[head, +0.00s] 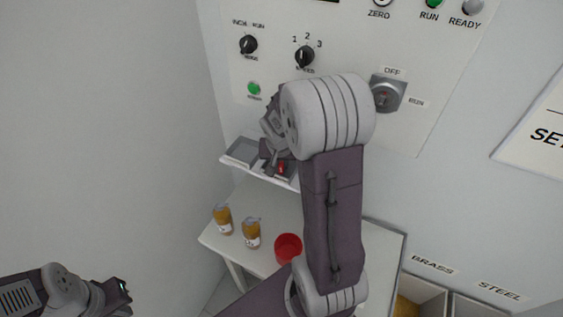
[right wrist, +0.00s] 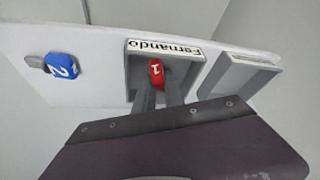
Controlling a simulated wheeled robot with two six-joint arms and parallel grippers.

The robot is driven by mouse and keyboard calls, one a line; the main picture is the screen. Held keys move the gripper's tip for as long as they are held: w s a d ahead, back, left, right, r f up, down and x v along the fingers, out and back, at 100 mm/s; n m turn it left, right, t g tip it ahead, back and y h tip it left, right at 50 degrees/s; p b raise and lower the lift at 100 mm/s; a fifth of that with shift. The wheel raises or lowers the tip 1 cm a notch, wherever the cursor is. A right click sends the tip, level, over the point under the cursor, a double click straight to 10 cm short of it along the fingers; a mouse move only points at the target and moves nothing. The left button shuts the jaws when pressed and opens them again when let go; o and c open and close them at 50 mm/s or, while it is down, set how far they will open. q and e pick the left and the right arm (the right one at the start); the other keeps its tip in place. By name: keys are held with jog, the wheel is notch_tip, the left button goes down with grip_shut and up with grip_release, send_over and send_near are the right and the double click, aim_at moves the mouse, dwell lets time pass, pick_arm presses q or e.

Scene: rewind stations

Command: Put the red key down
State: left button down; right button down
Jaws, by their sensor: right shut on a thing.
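The red key (right wrist: 156,74), marked 1, is between the fingertips of my right gripper (right wrist: 160,92), which is shut on it. In the right wrist view it is at a grey compartment (right wrist: 133,62) labelled Fernando; I cannot tell whether it touches the bottom. In the head view the red key (head: 282,168) shows small at the small white shelf (head: 262,177) under the panel, partly hidden by my right arm. My left gripper (head: 124,297) is at the lower left, away from the shelf; its jaw opening is unclear.
A blue key (right wrist: 62,66) marked 2 lies on the shelf beside the compartment. A second grey compartment (right wrist: 235,75) is on the other side. A key switch (head: 388,93) is on the panel. Below, a white table (head: 222,243) holds two amber jars (head: 251,233) and a red cup (head: 288,247).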

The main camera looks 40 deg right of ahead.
jog(key=c, duration=1.4)
grip_release()
jog(key=shift+w+f, duration=0.1)
jog(key=shift+f, duration=0.05)
